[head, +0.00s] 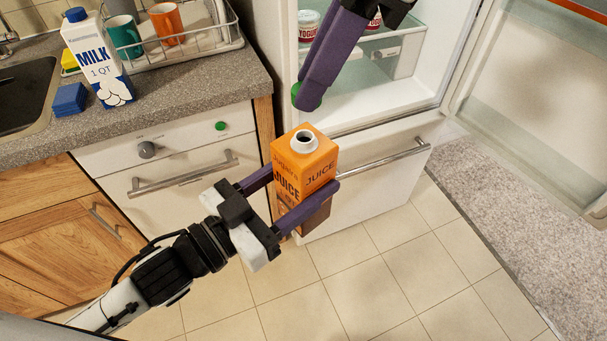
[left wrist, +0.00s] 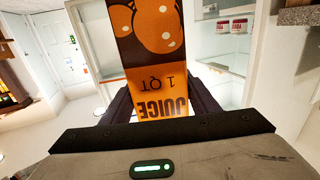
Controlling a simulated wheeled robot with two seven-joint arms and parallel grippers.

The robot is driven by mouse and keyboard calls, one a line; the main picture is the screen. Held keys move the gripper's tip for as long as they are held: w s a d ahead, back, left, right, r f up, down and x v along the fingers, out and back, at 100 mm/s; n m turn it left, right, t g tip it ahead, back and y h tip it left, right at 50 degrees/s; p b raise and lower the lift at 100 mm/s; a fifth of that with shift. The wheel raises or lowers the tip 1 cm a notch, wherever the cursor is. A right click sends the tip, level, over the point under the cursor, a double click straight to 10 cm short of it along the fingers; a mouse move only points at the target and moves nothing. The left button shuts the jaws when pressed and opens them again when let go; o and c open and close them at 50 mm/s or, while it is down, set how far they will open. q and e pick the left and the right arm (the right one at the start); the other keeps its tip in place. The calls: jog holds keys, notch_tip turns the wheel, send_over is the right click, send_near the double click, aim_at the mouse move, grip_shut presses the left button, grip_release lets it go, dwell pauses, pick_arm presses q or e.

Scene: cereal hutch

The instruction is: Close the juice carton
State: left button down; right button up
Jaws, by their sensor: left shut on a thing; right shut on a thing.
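The orange juice carton (head: 290,160) is held upright in the air by my left gripper (head: 303,183), whose purple fingers are shut on its sides. Its white spout (head: 304,139) is open, with a dark hole and no cap on it. The carton also fills the middle of the left wrist view (left wrist: 158,75), upside down between the fingers. My right gripper (head: 308,98) comes in from the top, shut on a small green cap (head: 295,94). The cap is mostly hidden by the fingers. It appears above the spout in the picture, apart from it.
The open fridge (head: 390,90) stands behind, with yogurt tubs (head: 308,24) on a shelf. The tiled floor (head: 400,270) is clear.

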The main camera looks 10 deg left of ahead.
aim_at(298, 143)
dwell(0.4)
jog(key=shift+f, duration=1.95)
jog(key=shift+a, duration=0.1)
jog(key=shift+f, duration=0.85)
jog(key=shift+f, duration=0.55)
